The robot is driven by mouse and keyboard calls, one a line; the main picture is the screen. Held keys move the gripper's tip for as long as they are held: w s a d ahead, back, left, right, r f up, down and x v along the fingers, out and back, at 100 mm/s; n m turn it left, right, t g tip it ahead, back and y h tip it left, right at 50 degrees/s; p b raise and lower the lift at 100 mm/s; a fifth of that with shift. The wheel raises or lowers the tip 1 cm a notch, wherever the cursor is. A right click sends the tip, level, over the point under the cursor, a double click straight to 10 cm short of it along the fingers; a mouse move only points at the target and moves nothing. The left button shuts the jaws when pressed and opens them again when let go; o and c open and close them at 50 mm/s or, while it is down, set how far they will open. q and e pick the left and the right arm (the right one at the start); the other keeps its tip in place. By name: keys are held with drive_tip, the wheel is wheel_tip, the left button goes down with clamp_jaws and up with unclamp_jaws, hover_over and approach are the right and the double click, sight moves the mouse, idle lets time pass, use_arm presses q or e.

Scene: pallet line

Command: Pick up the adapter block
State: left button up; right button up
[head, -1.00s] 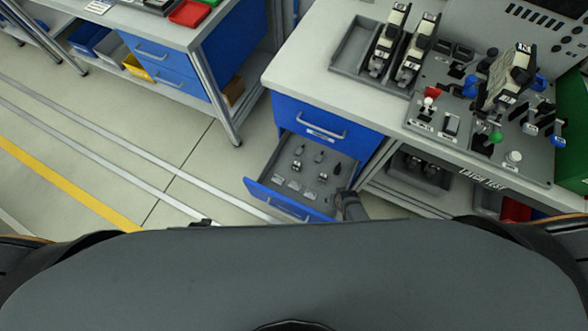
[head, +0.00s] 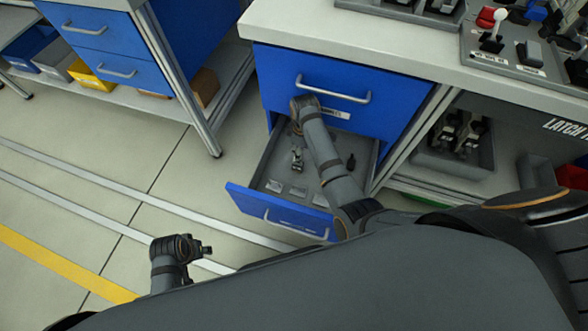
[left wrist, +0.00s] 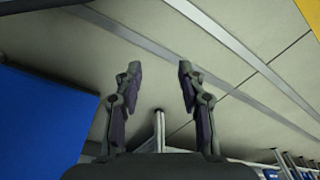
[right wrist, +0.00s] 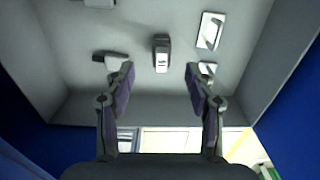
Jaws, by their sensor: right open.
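In the right wrist view, a small dark block with a pale end (right wrist: 161,53) lies on the drawer floor, between and beyond my fingertips. It may be the adapter block, but I cannot tell for sure. My right gripper (right wrist: 160,73) is open and empty above the drawer, pointing down into it. In the head view, my right arm reaches over the open blue drawer (head: 278,215) and hides part of its contents. My left gripper (left wrist: 159,70) is open and empty, with bare floor in its view.
Near the block lie a dark part (right wrist: 110,58) and a pale framed piece (right wrist: 211,30). The drawer walls stand close around. The workbench top (head: 390,38) overhangs above, with a closed drawer (head: 325,95) below it. Floor to the left is clear.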

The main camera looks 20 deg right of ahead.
wheel_tip(320, 180, down, 5)
drive_tip(key=shift+b, duration=1.15)
use_arm(q)
wheel_tip(320, 180, up, 8)
drive_tip(key=d+f, duration=0.1)
drive_tip(key=d, duration=0.1)
use_arm(e)
drive_tip(key=shift+f, duration=0.15)
drive_tip(key=f+b, duration=0.2)
drive_tip(key=f, duration=0.1)
drive_tip(key=f+b, duration=0.1)
drive_tip(key=shift+a+f, duration=0.35)
drive_tip(key=shift+f, duration=0.25)
use_arm(q)
drive_tip(key=f+t, duration=0.1)
drive_tip(key=d+f+h, duration=0.1)
drive_tip(key=f, duration=0.1)
drive_tip(key=shift+w+f+t, duration=0.2)
drive_tip(key=shift+f+t, duration=0.1)
drive_tip(key=shift+t, duration=0.1)
use_arm(e)
drive_tip(key=shift+c, duration=0.4)
clamp_jaws()
